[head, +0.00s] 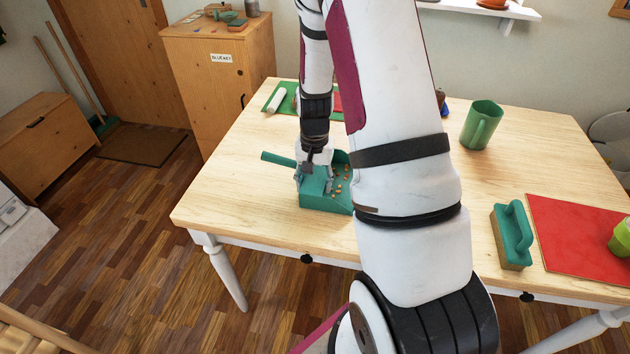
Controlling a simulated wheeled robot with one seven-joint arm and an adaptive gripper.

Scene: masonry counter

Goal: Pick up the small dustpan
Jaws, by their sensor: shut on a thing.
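The small dustpan (318,192) is teal green, with a short handle (277,159) pointing to the left. It is on or just above the wooden table near its front left edge; I cannot tell whether it touches. Several small brown bits lie in its pan. My gripper (314,184) comes down from above and is shut on the dustpan near where the handle meets the pan. My arm hides the right part of the dustpan.
The wooden table (240,180) has free room to the left of the dustpan. A green mug (481,125) stands at the back. A green-handled brush (512,235) and a red mat (580,235) with a green bottle (621,238) are on the right. A green board (285,104) with a white roll lies behind.

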